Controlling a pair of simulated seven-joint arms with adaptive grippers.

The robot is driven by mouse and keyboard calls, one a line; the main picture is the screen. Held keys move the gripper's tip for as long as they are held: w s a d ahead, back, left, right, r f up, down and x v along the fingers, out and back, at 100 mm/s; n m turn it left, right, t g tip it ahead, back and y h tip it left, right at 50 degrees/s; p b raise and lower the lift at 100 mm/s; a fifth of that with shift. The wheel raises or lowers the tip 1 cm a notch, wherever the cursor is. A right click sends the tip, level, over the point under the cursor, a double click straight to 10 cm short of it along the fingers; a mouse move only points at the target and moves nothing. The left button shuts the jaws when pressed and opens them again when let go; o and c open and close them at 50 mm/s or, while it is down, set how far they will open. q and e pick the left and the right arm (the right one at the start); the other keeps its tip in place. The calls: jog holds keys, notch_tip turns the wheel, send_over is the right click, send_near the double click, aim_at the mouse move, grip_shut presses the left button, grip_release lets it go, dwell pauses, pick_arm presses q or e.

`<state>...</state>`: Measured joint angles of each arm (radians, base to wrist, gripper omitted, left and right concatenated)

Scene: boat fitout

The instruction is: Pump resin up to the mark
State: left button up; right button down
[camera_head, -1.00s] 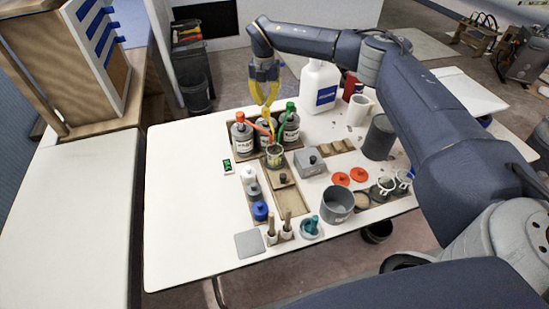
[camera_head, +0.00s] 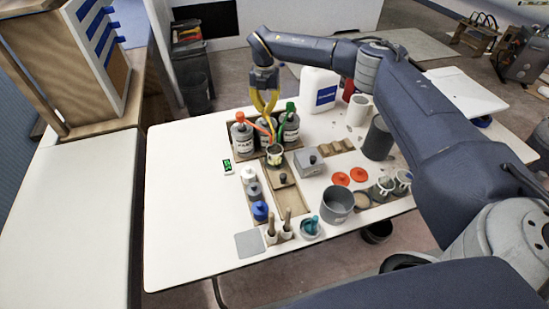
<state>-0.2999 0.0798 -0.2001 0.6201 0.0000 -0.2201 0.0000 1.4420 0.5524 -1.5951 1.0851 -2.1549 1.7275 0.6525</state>
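Several grey bottles stand in a wooden rack at the back of the white table. The left bottle (camera_head: 243,139) has an orange pump head, the right bottle (camera_head: 290,127) a green one. The middle bottle (camera_head: 264,137) has a yellow pump, partly hidden by my gripper. The spouts point at a small cup (camera_head: 274,157) in front. My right gripper (camera_head: 265,109) is right above the middle pump, its yellow fingers converging at the tips. Contact with the pump head is hard to make out. The cup's mark and resin level are too small to read. My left gripper is not in view.
A small green-lit display (camera_head: 228,167) lies left of the rack. A grey box (camera_head: 308,162), a grey pot (camera_head: 337,205), orange lids (camera_head: 358,174) and a white jug (camera_head: 319,91) stand to the right. The table's left side is clear.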

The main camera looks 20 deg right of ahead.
jog(key=shift+f, duration=1.1)
jog(key=shift+r, duration=3)
jog(key=shift+r, duration=1.5)
jog(key=shift+d, duration=0.1)
